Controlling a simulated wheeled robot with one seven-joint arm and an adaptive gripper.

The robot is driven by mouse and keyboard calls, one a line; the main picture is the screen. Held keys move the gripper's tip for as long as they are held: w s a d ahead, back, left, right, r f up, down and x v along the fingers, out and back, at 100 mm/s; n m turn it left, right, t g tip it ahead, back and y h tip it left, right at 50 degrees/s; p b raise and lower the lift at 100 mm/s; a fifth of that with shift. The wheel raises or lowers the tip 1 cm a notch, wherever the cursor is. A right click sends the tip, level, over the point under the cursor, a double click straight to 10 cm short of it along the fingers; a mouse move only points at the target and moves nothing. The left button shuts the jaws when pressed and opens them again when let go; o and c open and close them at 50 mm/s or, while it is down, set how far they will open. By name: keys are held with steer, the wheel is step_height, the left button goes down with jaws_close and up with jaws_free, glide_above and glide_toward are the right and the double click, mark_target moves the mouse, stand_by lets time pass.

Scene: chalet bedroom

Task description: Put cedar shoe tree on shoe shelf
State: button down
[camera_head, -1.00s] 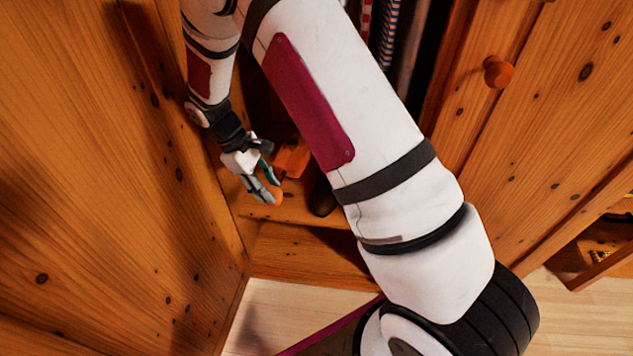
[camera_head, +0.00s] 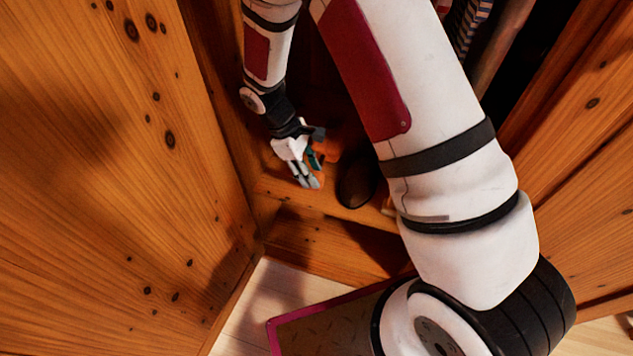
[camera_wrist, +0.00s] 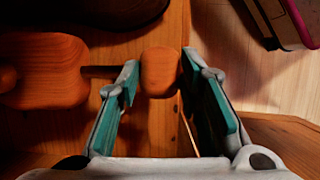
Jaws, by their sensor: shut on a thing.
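The cedar shoe tree (camera_wrist: 45,72) is orange wood, with a broad front piece, a thin dark rod and a rounded end block. It lies across the wrist view, and its end block sits between the teal pads of my gripper (camera_wrist: 160,78), which is shut on it. In the head view my gripper (camera_head: 308,183) points down at the shelf's front edge, and part of the shoe tree (camera_head: 328,150) shows beside it. The shoe shelf (camera_head: 292,194) is a low wooden board inside the wardrobe. I cannot tell whether the shoe tree touches the shelf.
A dark shoe (camera_head: 356,182) stands on the shelf to the right of my gripper, and a dark shape also shows in the wrist view (camera_wrist: 120,12). A large wooden panel (camera_head: 120,200) closes in the left side. Pale floor (camera_head: 245,318) lies below the shelf. Striped clothes (camera_head: 472,28) hang above.

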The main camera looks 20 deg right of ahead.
steer(key=shift+f+b, duration=0.9)
steer(key=shift+f, duration=1.65)
steer(key=c, duration=1.1)
jaws_free()
